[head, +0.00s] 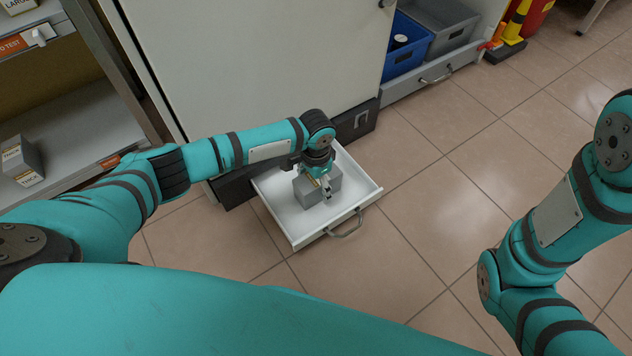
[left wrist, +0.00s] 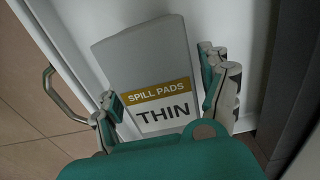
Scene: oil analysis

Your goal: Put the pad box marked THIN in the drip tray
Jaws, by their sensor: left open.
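The grey pad box (head: 307,191) lies inside the white pulled-out drip tray (head: 345,205), low at the cabinet's foot. Its label, SPILL PADS THIN, reads clearly on the box in the left wrist view (left wrist: 160,105). My left gripper (head: 325,190) reaches down over the box. In the left wrist view its open fingers (left wrist: 160,82) stand on either side of the box; I cannot tell whether either touches it. The box appears to rest on the tray floor. My right arm is at the right, its gripper out of view.
The white cabinet door (head: 260,60) rises behind the tray. A blue bin (head: 405,48) sits in an opening at the back. The tiled floor (head: 430,200) right of the tray is clear.

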